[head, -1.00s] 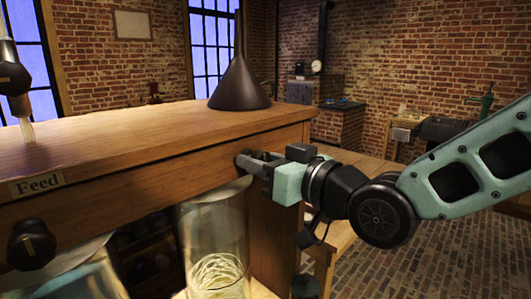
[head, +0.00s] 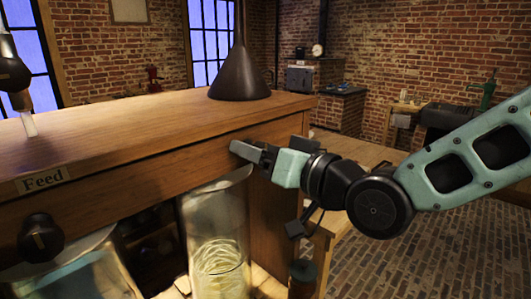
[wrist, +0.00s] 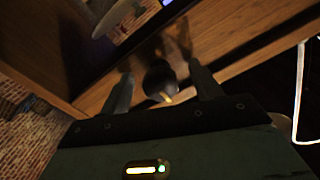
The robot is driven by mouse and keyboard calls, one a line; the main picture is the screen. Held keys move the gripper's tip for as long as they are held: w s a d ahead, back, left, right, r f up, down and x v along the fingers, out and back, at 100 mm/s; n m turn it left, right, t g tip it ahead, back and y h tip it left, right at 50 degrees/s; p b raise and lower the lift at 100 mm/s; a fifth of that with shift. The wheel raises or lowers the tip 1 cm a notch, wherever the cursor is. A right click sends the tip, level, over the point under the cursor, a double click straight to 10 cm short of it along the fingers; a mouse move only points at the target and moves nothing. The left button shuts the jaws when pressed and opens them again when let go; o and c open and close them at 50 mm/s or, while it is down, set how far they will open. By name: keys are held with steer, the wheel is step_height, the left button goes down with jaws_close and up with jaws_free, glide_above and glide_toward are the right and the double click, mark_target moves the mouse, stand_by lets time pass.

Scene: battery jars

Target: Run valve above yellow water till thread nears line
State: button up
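My gripper (head: 243,150) is at the front face of the wooden shelf, above a tall glass jar (head: 218,217). In the wrist view its two fingers stand apart on either side of a dark round valve knob (wrist: 159,78) with a yellow pointer mark. Gaps show between knob and fingers. In the head view the gripper hides this knob. The jar holds a pale yellowish coiled thread (head: 222,258) low down. I cannot make out a line on the jar or a clear water level.
A second dark knob (head: 41,238) sits below the "Feed" label (head: 42,179) at left, above another glass vessel (head: 85,275). A dark funnel (head: 240,75) stands on the wooden shelf top (head: 130,125). A nozzle hangs at upper left. Open brick floor lies at right.

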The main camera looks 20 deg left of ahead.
steer(key=v, duration=0.5)
steer(key=shift+p, duration=0.3)
steer(key=s+d+f+g+h, duration=0.1)
steer(key=s+d+f+h, duration=0.1)
steer(key=d+f+h, duration=0.35)
steer(key=s+d+f+g+h, duration=0.1)
steer(key=s+d+f+h, duration=0.25)
steer(key=d+f, duration=0.3)
steer(key=s+d+f+g+h, duration=0.1)
steer(key=s+d+g+h, duration=0.1)
steer(key=s+d, duration=0.3)
steer(key=s+d+f+m+g+h, duration=0.1)
steer(key=s+d+h, duration=0.4)
steer(key=d, duration=0.5)
steer(key=shift+s+f+g, duration=0.35)
steer(key=shift+s+g, duration=0.3)
steer(key=shift+g, duration=0.25)
